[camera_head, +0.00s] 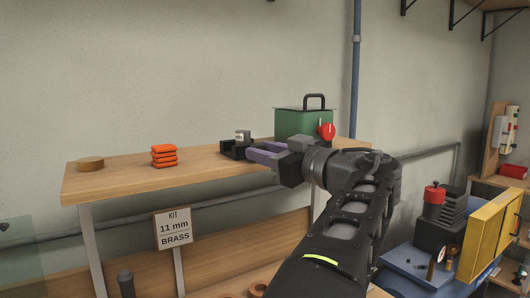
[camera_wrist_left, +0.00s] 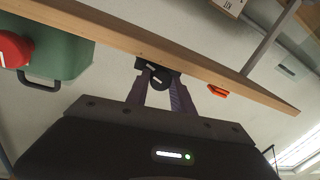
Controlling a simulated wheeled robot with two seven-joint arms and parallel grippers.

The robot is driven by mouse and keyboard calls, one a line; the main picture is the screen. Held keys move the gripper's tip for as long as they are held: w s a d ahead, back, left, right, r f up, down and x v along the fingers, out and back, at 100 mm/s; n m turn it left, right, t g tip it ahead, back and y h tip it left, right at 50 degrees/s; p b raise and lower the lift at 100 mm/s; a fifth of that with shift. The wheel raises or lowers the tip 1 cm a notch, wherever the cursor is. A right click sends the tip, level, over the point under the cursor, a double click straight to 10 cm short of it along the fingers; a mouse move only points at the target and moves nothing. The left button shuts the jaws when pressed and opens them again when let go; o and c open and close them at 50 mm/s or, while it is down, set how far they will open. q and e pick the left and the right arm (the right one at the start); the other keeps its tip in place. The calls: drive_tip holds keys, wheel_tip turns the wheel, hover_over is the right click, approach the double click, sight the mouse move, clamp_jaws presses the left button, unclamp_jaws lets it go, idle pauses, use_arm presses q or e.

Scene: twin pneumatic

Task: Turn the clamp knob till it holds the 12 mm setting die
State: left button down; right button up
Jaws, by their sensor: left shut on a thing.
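A small black clamp (camera_head: 230,151) stands on the wooden shelf, with a grey metal die (camera_head: 243,137) at its top; I cannot read a size on the die. My left gripper (camera_head: 252,153) reaches the clamp from the right with its purple fingers. In the left wrist view, which looks tilted, the fingers of the left gripper (camera_wrist_left: 160,80) are closed on the dark round clamp knob (camera_wrist_left: 160,75). The clamp body (camera_wrist_left: 145,65) is partly hidden behind the knob. My right gripper is not in view.
On the shelf (camera_head: 120,178) are orange blocks (camera_head: 164,156), a round wooden disc (camera_head: 90,164) and a green box (camera_head: 300,123) with a red knob (camera_head: 326,131). A sign (camera_head: 173,228) below reads "KIT 11 mm BRASS". A blue bench (camera_head: 405,262) with a yellow frame (camera_head: 488,238) stands right.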

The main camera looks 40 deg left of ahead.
use_arm(q)
drive_tip(key=m+b, duration=0.1)
drive_tip(key=m, duration=0.5)
drive_tip(key=shift+f+y, duration=0.1)
drive_tip(key=shift+y, duration=0.3)
drive_tip(key=c, duration=1.1)
unclamp_jaws()
drive_tip(key=shift+d, duration=0.15)
drive_tip(key=s+d+b, duration=0.1)
drive_tip(key=d, duration=0.6)
drive_tip(key=shift+d+f, duration=0.25)
